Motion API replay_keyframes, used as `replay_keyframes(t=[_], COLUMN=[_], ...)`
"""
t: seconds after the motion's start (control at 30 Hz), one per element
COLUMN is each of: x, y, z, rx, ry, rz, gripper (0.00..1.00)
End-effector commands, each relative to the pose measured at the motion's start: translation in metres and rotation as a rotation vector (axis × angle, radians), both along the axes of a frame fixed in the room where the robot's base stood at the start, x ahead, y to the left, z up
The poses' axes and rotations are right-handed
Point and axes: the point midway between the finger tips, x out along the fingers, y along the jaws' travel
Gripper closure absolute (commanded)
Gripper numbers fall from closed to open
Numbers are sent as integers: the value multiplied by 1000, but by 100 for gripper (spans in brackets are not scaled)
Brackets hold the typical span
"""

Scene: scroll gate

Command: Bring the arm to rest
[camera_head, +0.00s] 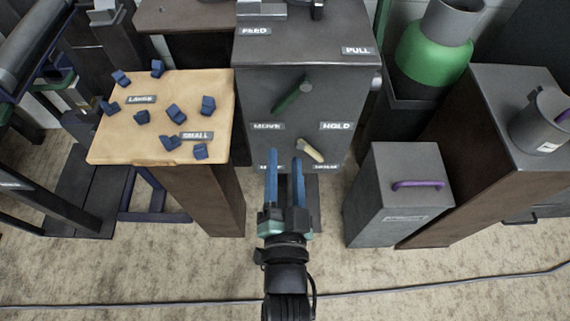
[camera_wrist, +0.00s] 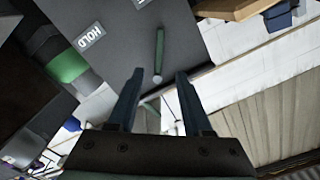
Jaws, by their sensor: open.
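My gripper (camera_head: 285,180) is open and empty in the head view, its two blue fingers pointing at the lower front of a dark grey cabinet (camera_head: 345,100). The fingers overlap the cabinet's lower left labels in this view. In the wrist view the gripper (camera_wrist: 157,95) shows two separate dark fingers with nothing between them that it holds. A green lever (camera_head: 292,95) and a cream lever (camera_head: 310,151) are on the cabinet front. A green lever also shows beyond the fingertips in the wrist view (camera_wrist: 159,52). I cannot tell whether the fingers touch anything.
A tan-topped stand (camera_head: 110,130) at left carries several small blue blocks (camera_head: 176,112). A grey box with a purple handle (camera_head: 418,184) stands at right, beside a tall brown-sided cabinet (camera_head: 450,170). A green and grey canister (camera_head: 435,50) is behind. A cable (camera_head: 420,289) crosses the open floor.

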Motion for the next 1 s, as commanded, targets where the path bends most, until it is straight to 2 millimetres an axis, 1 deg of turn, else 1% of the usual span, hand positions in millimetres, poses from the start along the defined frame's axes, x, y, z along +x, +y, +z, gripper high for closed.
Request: replay_keyframes(t=[0.13,0.67,0.73,0.77,0.83,0.87,0.97,1.0], x=[-5,-4,0,4,18,25,51,59], y=[0,0,0,1,2,3,6,7], z=[0,0,8,14,38,53,116,147], rx=[0,0,-7,-14,-39,-55,-129,-163], ry=[0,-1,-14,-25,-65,-90,-190,-236], rz=[0,-1,1,3,7,9,10,8], gripper=[50,50,50,50,50,50,50,50])
